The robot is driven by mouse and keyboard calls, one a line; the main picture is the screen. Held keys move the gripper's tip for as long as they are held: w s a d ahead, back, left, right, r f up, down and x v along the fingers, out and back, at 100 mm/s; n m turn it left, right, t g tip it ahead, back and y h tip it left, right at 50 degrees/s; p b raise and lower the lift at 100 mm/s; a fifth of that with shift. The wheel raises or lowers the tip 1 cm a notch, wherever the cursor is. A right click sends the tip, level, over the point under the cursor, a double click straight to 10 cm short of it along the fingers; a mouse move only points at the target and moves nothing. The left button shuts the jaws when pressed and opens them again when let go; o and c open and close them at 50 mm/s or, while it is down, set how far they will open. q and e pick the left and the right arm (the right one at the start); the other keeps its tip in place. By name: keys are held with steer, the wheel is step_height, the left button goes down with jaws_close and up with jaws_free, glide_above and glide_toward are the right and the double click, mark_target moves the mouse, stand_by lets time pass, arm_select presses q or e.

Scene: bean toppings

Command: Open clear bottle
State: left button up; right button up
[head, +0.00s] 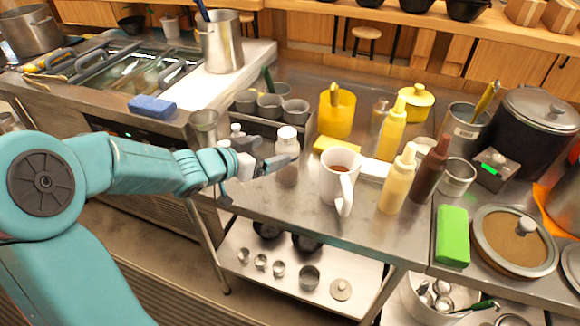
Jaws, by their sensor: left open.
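A clear bottle (287,143) with a white cap stands upright on the steel counter, left of a white mug (340,178). Its lower part looks brownish. My left gripper (272,163) reaches in from the left at the bottle. Its fingers are open and beside the bottle's body, partly in front of it. I cannot tell whether they touch it. The cap appears to be on the bottle. My right gripper is not in view.
The mug holds a brown liquid. Squeeze bottles (398,180) and a yellow container (336,114) stand to the right. Small metal cups (270,106) sit in a rack behind. A blue sponge (152,106) lies at left. The counter's front edge is close.

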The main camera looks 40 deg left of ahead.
mark_target(281, 147)
arm_select(q)
steer(key=shift+x, duration=1.05)
steer(key=shift+w+d+f, duration=0.15)
steer(key=shift+w+d, duration=0.1)
steer(key=shift+w, duration=0.35)
steer(key=x, duration=0.6)
steer(key=shift+a, duration=0.1)
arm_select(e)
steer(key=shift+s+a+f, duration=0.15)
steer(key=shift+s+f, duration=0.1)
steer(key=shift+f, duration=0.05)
arm_select(q)
steer(key=shift+s, duration=0.15)
steer(key=c, duration=1.6)
steer(key=shift+o, duration=0.2)
step_height(281, 147, up, 20)
steer(key=p, duration=1)
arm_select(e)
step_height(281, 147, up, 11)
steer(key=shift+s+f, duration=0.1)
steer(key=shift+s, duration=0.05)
